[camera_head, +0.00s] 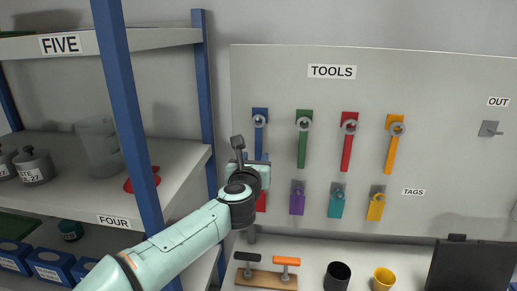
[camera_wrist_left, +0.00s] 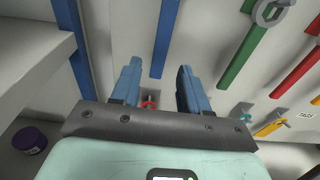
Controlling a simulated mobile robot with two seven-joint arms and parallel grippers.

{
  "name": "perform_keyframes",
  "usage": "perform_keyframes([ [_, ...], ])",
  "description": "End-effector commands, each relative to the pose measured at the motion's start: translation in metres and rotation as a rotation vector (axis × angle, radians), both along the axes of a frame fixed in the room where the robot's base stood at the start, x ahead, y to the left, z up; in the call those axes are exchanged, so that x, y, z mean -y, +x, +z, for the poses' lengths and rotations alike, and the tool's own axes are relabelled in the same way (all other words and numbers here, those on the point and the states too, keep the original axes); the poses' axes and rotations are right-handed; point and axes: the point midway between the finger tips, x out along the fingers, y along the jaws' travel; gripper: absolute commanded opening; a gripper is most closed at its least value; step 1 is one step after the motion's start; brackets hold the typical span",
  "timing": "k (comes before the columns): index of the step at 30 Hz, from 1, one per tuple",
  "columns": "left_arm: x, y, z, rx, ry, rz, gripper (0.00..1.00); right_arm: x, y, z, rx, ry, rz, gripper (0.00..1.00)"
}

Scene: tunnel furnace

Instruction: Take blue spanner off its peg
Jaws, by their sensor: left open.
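The blue spanner (camera_head: 260,117) hangs from its peg at the left end of the row under the TOOLS sign. Its lower end is partly hidden behind my left gripper (camera_head: 257,158). In the left wrist view the spanner's blue shaft (camera_wrist_left: 166,40) shows just beyond my left gripper (camera_wrist_left: 158,78). The fingers are open, and the shaft lies ahead of the gap between them. I see no contact. The spanner's head is outside the wrist view. My right gripper is not in view.
Green (camera_head: 304,145), red (camera_head: 348,150) and orange (camera_head: 391,152) spanners hang to the right. Coloured tags, including a purple one (camera_head: 297,203), hang below. A blue shelf post (camera_head: 204,80) stands close left. A black mug (camera_head: 337,275) stands below the board.

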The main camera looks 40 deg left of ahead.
Motion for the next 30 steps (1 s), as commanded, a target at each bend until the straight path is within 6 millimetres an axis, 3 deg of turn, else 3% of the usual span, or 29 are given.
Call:
perform_keyframes([
  [9,-0.019,0.035,-0.003,0.0,0.001,0.0,0.45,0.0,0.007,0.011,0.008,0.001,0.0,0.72],
  [23,-0.024,0.043,-0.005,-0.001,0.002,0.0,0.45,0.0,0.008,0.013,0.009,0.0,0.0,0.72],
  [30,-0.023,0.043,-0.005,-0.001,0.002,0.0,0.09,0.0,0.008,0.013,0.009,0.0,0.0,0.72],
])
